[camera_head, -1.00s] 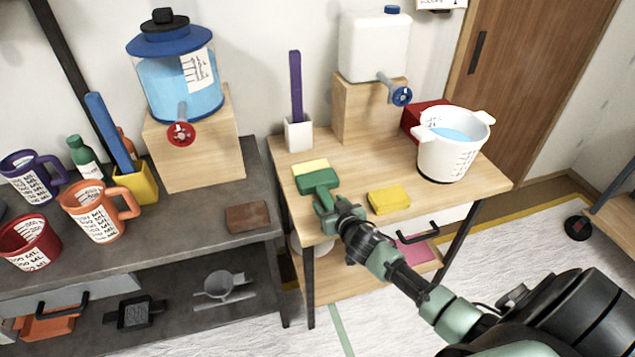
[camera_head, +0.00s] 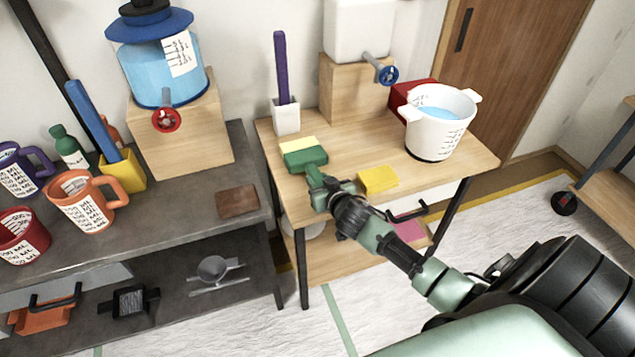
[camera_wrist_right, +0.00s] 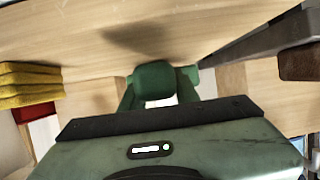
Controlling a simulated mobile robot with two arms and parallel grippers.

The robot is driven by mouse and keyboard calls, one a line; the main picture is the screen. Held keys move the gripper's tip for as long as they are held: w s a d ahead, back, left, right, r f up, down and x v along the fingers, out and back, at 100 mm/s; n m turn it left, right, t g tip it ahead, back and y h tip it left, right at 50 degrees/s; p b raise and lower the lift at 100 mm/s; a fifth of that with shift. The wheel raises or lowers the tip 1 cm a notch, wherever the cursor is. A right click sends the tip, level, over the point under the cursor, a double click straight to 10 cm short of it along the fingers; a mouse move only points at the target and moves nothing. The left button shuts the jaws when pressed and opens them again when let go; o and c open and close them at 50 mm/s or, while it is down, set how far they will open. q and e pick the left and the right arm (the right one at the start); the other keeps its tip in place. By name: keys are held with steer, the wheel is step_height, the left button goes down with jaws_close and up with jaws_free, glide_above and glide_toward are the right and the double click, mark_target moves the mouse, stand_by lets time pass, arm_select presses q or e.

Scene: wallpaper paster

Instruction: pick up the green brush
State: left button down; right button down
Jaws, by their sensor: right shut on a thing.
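The green brush (camera_head: 305,160) has a green head with pale yellow bristles and is over the left part of the light wooden table (camera_head: 345,213). My right gripper (camera_head: 320,192) is shut on its green handle. In the right wrist view the handle (camera_wrist_right: 155,78) sits between the two fingers of my right gripper (camera_wrist_right: 158,90). A dark shadow lies on the wood beyond it. I cannot tell whether the brush head touches the table. The fingers hide part of the handle. My left gripper is not in view.
A yellow sponge (camera_head: 378,180) lies right of the brush. A white bucket of water (camera_head: 438,135), a red box (camera_head: 402,92) and a white holder (camera_head: 286,118) with a purple-handled tool stand behind. A grey bench (camera_head: 185,205) with a brown block (camera_head: 238,201) is left.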

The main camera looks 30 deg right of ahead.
step_height(320, 180, up, 18)
steer(key=shift+r, duration=0.1)
